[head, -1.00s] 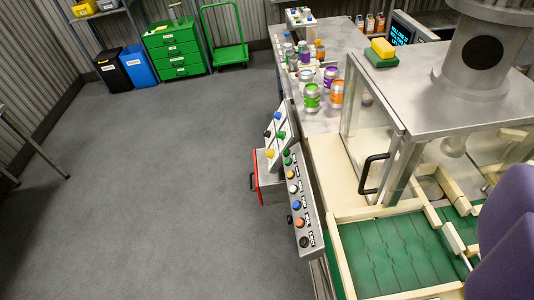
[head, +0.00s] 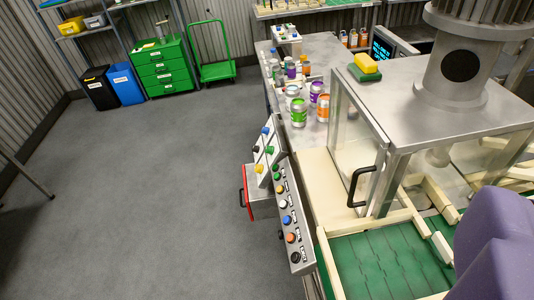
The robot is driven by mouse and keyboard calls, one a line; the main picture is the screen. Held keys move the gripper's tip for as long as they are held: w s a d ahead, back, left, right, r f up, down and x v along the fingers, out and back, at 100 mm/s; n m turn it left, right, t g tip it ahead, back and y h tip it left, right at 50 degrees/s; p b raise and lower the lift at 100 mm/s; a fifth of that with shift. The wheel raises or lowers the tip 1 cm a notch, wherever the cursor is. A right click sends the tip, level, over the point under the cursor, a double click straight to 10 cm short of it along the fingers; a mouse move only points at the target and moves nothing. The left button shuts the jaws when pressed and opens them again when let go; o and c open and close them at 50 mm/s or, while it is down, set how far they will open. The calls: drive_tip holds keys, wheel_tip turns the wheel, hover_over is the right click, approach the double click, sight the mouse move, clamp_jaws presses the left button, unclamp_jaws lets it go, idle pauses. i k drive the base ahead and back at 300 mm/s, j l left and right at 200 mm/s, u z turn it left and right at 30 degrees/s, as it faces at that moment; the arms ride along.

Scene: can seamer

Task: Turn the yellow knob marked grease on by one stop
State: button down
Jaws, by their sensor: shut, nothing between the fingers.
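Knobs sit on two panels at the left side of the machine. One yellow knob (head: 259,168) is at the bottom of the white upright panel (head: 260,156), below blue, black and green knobs. Another yellow-orange knob (head: 280,189) is on the long grey sloping panel (head: 301,268), in a row with white, blue, orange and black ones. The labels are too small to read, so I cannot tell which knob is marked grease. My gripper is out of view.
A red-edged box (head: 262,204) juts out beside the panels. A glass guard door (head: 353,140) with a black handle (head: 361,186) stands to their right. Cans (head: 299,112) stand on the bench behind. The grey floor (head: 140,190) at left is clear.

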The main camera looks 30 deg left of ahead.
sight(259, 169)
drive_tip(key=i+j+u, duration=0.15)
drive_tip(key=i+j, duration=0.3)
drive_tip(key=i+j+u, duration=0.15)
drive_tip(key=i+j, duration=0.2)
drive_tip(key=i, duration=0.15)
drive_tip(key=i+j+u, duration=0.15)
drive_tip(key=i+j, duration=0.2)
drive_tip(key=i+j+u, duration=0.15)
drive_tip(key=i, duration=0.5)
drive_tip(key=j, duration=0.1)
